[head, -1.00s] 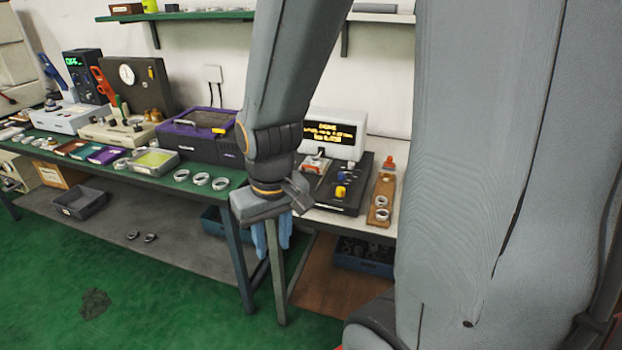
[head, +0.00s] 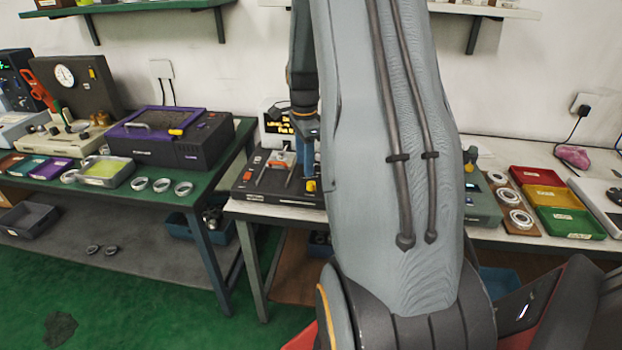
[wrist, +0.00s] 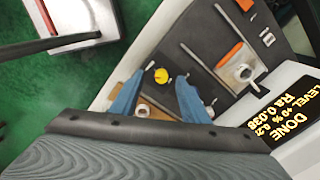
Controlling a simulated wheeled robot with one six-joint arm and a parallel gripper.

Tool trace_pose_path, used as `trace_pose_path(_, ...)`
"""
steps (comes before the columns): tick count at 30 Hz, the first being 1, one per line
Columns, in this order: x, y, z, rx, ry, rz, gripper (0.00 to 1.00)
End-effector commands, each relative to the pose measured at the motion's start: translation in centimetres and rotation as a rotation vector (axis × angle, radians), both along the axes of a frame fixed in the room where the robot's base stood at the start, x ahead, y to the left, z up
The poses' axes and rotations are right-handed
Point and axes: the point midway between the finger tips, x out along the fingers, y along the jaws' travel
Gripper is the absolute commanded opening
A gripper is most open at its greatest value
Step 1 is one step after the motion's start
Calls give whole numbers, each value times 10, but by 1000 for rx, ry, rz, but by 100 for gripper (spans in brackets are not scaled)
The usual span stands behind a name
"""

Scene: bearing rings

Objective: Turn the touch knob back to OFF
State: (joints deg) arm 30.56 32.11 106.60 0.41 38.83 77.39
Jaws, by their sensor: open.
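A dark tester panel (head: 262,190) stands on the white bench, with a display (wrist: 275,115) reading DONE and Ra 0.038 in the wrist view. A yellow knob (wrist: 161,75) sits on the panel and also shows in the head view (head: 311,185). I cannot read a label or OFF mark by it. My gripper (wrist: 160,84) has blue fingers, open and empty, one on each side of the yellow knob in the wrist view. Whether they touch it or hover above is unclear.
An orange-handled part (head: 276,172) stands on the panel left of the knob. A green-topped bench (head: 150,198) with a purple-lidded box (head: 165,125) is to the left. Red (head: 537,178), yellow (head: 553,197) and green trays (head: 570,223) lie to the right, near ringed parts (head: 514,198).

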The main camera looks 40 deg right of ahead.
Motion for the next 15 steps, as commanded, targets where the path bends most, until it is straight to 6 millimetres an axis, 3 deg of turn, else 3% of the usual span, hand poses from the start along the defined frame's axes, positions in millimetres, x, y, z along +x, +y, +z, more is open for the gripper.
trace_pose_path(1, 0, -13, -3, 3, 1, -57, 41)
trace_pose_path(4, 0, -24, -7, 6, 3, -120, 41)
trace_pose_path(15, 0, -26, -51, 8, 5, -133, 41)
